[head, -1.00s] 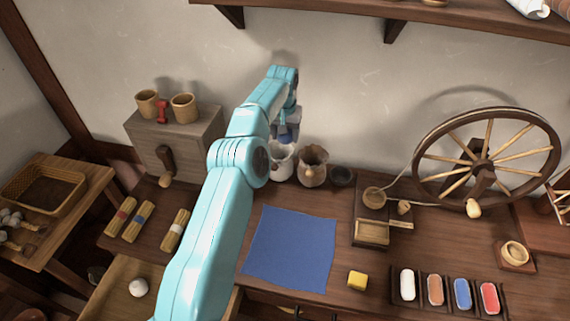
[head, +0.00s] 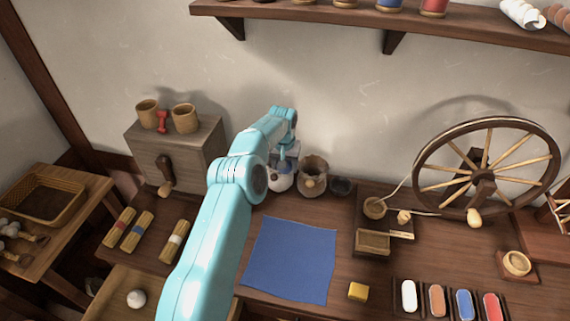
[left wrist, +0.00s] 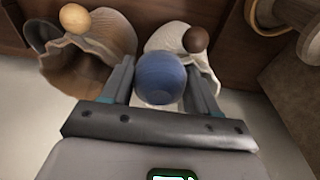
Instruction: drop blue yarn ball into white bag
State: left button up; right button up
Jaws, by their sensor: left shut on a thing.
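The blue yarn ball (left wrist: 160,78) is held between the fingers of my left gripper (left wrist: 160,70) in the left wrist view. In the head view my left gripper (head: 284,160) is at the mouth of the white bag (head: 280,184), near the wall. My own arm covers part of the bag there. In the left wrist view the white bag (left wrist: 205,60) lies behind the ball, with its open mouth around and below it. I cannot tell how far the ball is inside the rim. A dark brown knob (left wrist: 196,39) shows at the bag's side. My right gripper is not in view.
A brown bag (head: 313,180) stands close to the right of the white bag, with a dark bowl (head: 341,186) beyond it. A wooden cabinet (head: 180,145) stands to the left. A blue cloth (head: 290,260) lies in front. A spinning wheel (head: 487,165) is at the right.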

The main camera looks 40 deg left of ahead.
pick_arm(q)
jog(key=shift+f+b, duration=0.3)
jog(key=shift+f, duration=0.25)
jog(key=shift+r, duration=0.1)
jog(key=o, duration=1.1)
jog(key=shift+r, duration=0.15)
jog(key=r, duration=0.4)
jog(key=s+r, duration=0.1)
jog(key=r, duration=0.7)
jog(key=shift+s+d+r+p, duration=0.25)
jog(key=shift+d+r+p, duration=0.1)
jog(key=shift+d+r, duration=0.05)
